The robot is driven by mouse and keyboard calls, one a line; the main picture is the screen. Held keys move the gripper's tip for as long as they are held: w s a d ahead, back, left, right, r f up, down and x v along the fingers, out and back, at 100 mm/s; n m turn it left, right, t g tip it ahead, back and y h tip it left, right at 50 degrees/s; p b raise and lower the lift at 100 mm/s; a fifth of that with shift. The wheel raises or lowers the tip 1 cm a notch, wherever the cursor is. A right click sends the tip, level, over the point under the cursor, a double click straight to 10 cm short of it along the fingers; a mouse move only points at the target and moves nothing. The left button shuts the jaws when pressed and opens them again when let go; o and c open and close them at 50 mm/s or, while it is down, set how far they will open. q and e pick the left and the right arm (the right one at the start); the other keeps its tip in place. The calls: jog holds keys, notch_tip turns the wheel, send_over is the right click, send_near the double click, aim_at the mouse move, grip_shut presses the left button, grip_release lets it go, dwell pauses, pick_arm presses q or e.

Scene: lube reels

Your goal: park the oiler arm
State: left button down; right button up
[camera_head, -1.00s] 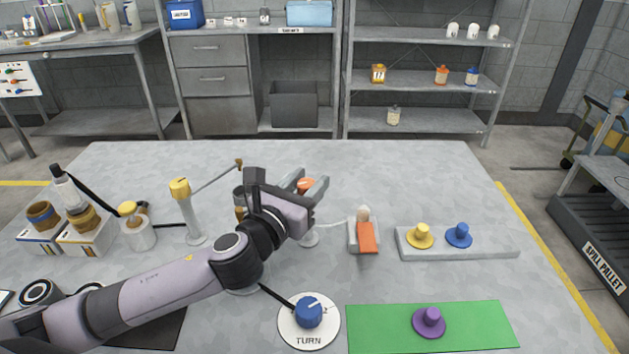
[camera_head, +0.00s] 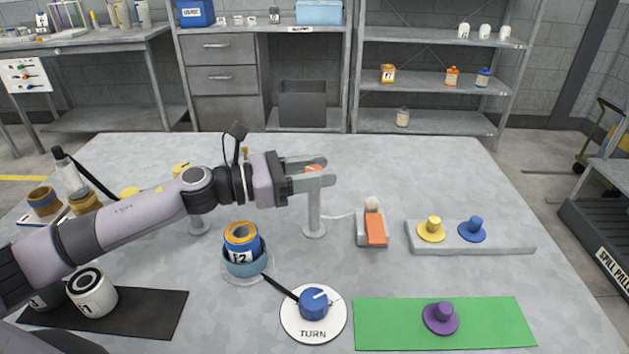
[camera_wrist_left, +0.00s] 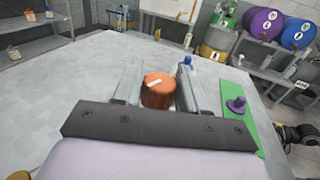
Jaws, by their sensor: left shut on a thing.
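My left gripper (camera_head: 322,171) is shut on the orange knob (camera_head: 314,168) on top of a grey post (camera_head: 315,208). In the left wrist view the orange knob (camera_wrist_left: 158,91), with a white bar mark, sits between the two fingers. Behind my left arm stands another post with a yellow cap (camera_head: 181,168). A small brown tip (camera_head: 246,153), which looks like the end of a thin rod, shows above my wrist; the rest of the rod is hidden. I cannot tell for sure which part is the oiler arm. My right gripper is not in view.
An orange lever block (camera_head: 375,228), a grey tray (camera_head: 490,244) with yellow and blue knobs, and a green mat (camera_head: 390,322) lie right. The table's back right is clear.

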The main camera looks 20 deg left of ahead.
pick_arm(q)
jog(key=shift+m+g+h+b, duration=0.4)
jog(key=shift+m+g+b, duration=0.1)
jog(key=shift+g, duration=0.1)
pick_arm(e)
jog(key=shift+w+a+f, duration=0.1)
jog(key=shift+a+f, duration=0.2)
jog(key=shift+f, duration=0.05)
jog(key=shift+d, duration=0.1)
pick_arm(q)
jog(key=c, duration=0.7)
grip_release()
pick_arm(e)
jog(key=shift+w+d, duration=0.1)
pick_arm(q)
notch_tip(320, 180, up, 20)
jog(key=p, duration=0.3)
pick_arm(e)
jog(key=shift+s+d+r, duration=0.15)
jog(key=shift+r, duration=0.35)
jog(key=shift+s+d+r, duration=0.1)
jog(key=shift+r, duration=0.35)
